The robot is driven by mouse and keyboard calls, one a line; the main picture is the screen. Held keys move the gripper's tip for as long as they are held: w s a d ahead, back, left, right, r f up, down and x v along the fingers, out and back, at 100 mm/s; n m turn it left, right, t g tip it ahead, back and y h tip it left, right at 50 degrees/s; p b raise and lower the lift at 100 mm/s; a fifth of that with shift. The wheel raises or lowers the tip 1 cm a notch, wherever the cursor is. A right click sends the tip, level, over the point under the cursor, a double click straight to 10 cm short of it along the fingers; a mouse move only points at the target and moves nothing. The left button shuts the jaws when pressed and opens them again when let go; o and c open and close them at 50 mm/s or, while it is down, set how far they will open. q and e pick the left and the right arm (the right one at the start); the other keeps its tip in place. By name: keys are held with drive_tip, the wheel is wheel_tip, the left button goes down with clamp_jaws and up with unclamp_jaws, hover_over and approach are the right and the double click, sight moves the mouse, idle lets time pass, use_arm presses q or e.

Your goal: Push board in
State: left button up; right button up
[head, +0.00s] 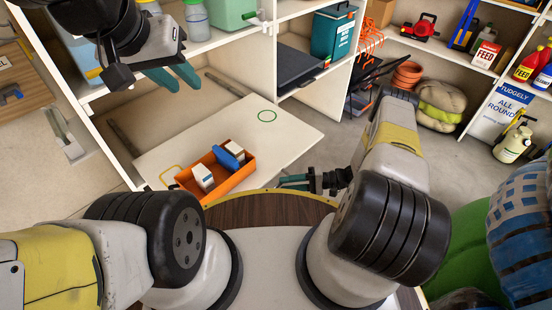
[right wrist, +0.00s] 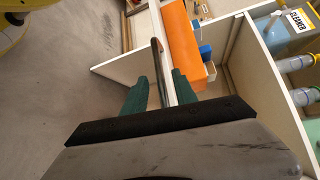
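The white board (head: 285,135) is pulled out of the shelf unit and carries an orange bin (head: 232,182) with small boxes and a blue item. A green ring is marked on the board. My right gripper (head: 292,182) is at the board's near edge, beside the bin. In the right wrist view its green fingers (right wrist: 160,92) are apart, with a pale edge and a dark strip between them; I cannot tell whether they touch it. The bin also shows there (right wrist: 184,45). My left gripper (head: 174,78) is raised at the upper left, its teal fingers slightly apart and empty.
Shelves with a green container (head: 232,14) and a dark flat case (head: 297,67) stand behind the board. Terracotta pots (head: 407,75) and stacked sacks (head: 440,105) lie to the right. The floor right of the board is clear.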

sight(278, 185)
drive_tip(key=shift+a+f, duration=0.15)
drive_tip(key=shift+a, duration=0.8)
drive_tip(key=shift+a+f, duration=0.1)
drive_tip(key=shift+a, duration=0.8)
clamp_jaws()
